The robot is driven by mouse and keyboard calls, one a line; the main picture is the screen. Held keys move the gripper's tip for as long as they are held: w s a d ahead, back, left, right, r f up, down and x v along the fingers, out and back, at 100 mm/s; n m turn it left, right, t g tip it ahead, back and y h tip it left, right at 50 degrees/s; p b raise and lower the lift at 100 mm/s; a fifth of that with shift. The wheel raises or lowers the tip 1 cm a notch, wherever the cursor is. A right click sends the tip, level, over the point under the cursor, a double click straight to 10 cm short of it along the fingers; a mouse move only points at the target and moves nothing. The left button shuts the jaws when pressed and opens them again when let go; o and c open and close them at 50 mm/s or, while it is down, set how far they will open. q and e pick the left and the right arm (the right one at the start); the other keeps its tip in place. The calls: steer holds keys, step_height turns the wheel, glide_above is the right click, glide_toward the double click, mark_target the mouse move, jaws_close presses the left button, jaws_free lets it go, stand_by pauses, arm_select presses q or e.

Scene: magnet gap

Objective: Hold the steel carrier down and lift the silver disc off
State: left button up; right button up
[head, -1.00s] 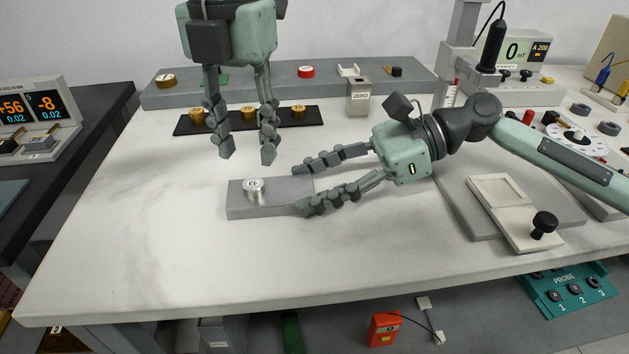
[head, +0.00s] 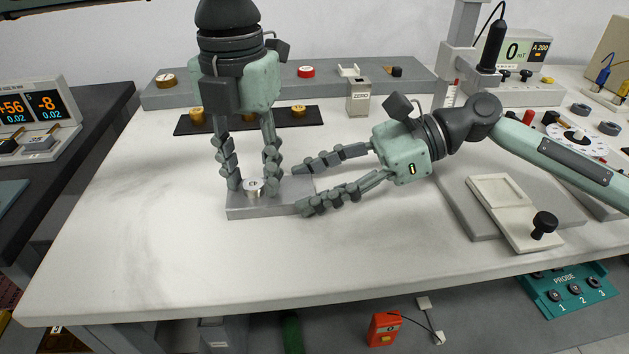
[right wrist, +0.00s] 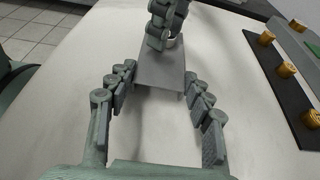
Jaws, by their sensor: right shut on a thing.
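The steel carrier (head: 285,206) is a flat grey block on the white table. The silver disc (head: 253,188) sits upright on its left part. My left gripper (head: 253,186) points straight down over the carrier, open, with one finger on each side of the disc; I see gaps between the fingers and the disc. My right gripper (head: 303,189) reaches in from the right and is shut on the carrier's right end. In the right wrist view the carrier (right wrist: 160,72) lies between the right fingers, and the left fingers partly hide the disc.
A black strip with several brass pieces (head: 299,112) lies behind the carrier. A ZERO block (head: 359,98) stands at the back. A grey plate with a pale fixture and black knob (head: 544,223) is at the right. The table front and left are clear.

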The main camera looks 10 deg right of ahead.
arm_select(q)
jaws_close()
steer(key=shift+r, duration=2.5)
arm_select(e)
steer(key=o, duration=1.3)
